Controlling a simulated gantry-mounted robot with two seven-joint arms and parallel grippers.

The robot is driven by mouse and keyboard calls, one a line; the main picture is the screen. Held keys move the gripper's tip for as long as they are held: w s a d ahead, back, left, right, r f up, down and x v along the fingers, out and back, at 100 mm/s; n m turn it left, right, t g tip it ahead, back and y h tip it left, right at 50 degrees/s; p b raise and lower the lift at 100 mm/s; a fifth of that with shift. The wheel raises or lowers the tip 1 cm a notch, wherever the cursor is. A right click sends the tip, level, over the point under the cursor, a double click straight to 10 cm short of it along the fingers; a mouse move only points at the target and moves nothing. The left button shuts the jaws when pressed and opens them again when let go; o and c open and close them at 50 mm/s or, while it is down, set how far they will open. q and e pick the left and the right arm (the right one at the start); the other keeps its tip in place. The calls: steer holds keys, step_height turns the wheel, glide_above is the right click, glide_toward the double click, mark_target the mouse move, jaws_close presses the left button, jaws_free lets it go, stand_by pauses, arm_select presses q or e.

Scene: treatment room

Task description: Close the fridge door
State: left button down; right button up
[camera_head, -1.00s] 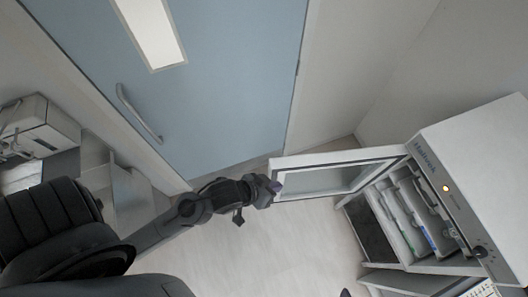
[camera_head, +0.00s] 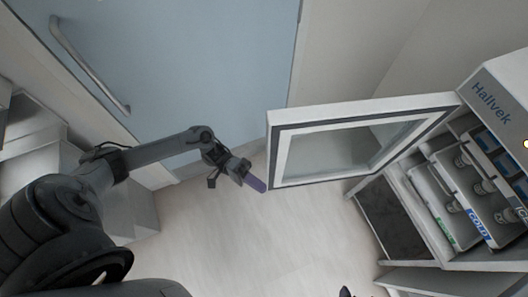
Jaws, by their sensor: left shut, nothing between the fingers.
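The fridge (camera_head: 490,85) stands at the right with its door (camera_head: 384,104) swung open toward the left. The door has a white frame and a glass pane (camera_head: 335,152). Inside the fridge, white trays (camera_head: 445,200) hold several small vials.
A blue room door (camera_head: 200,70) with a long metal handle (camera_head: 90,65) is behind my left arm. A grey-white cabinet (camera_head: 35,150) stands at the left. The pale floor (camera_head: 290,240) between my arm and the fridge is clear.

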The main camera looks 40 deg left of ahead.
arm_select(q)
steer(key=w+a+f+n+t+y+b, duration=0.1)
steer(key=w+a+f+b, duration=0.1)
steer(key=w+a+b, duration=0.4)
steer(key=w+a+f+t+b, duration=0.1)
steer(key=w+a+f+b, duration=0.15)
steer(key=a+b, duration=0.65)
steer(key=w+a+f+n+t+y+b, duration=0.1)
steer(key=w+a+f+b, duration=0.1)
steer(key=w+a+b, duration=0.5)
steer(key=s+d+p, duration=0.1)
steer(key=d+p, duration=0.2)
steer(key=d, duration=0.8)
steer(key=shift+s+d+r+p, duration=0.15)
steer(key=shift+d+p, duration=0.15)
steer(key=shift+p, duration=0.05)
